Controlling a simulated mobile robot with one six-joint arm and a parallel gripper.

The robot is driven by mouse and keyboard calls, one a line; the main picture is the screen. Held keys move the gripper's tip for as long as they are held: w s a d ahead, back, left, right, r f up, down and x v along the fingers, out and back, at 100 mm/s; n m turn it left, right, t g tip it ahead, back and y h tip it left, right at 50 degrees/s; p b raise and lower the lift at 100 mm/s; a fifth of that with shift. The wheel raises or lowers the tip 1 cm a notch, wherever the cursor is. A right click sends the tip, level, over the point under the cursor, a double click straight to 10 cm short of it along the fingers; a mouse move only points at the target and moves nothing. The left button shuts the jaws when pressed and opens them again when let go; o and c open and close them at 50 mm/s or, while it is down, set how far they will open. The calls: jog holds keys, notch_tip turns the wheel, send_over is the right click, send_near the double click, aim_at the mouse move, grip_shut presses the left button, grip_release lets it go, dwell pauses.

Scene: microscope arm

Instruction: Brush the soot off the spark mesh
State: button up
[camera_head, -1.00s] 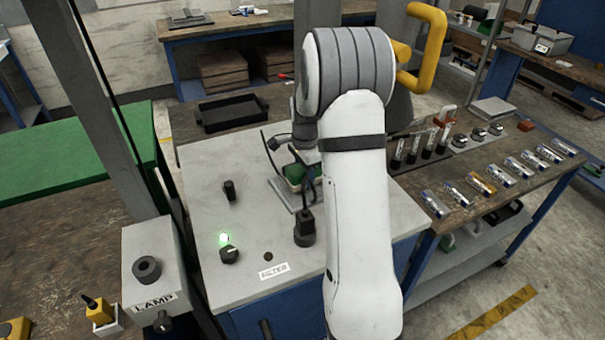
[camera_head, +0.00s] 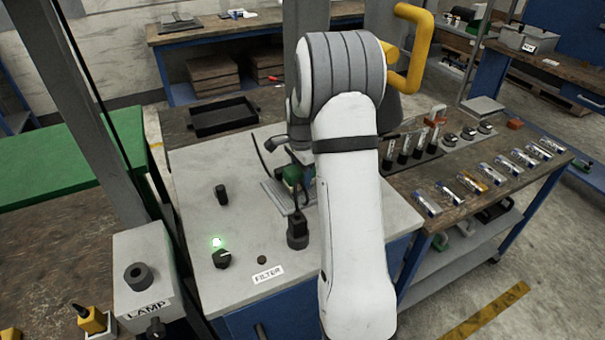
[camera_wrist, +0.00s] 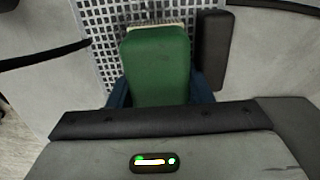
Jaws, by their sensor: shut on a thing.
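A green brush (camera_wrist: 157,65) is held in my gripper (camera_wrist: 160,92), whose blue fingers show at both sides of it in the wrist view. Its pale bristle edge shows at the far end, over the spark mesh (camera_wrist: 94,50), a light grid with dark holes. I cannot tell whether the bristles touch the mesh. In the head view the brush (camera_head: 291,175) shows over the grey worktop, and my arm hides part of that area.
A black upright part (camera_head: 297,232) stands close in front of the mesh. The worktop (camera_head: 200,165) also carries a black knob (camera_head: 222,258), a lit green lamp (camera_head: 216,242) and a FILTER label (camera_head: 268,274). A black tray (camera_head: 222,118) lies behind; vials (camera_head: 415,150) stand right.

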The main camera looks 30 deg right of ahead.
aim_at(289, 172)
jog(key=shift+s+a, duration=0.15)
jog(key=shift+a, duration=0.7)
jog(key=shift+a, duration=0.15)
jog(key=shift+s+a, duration=0.1)
jog(key=shift+a, duration=1)
jog(key=shift+d, duration=0.1)
jog(key=shift+d, duration=1.2)
jog(key=shift+w+d, duration=0.25)
jog(key=shift+d, duration=1)
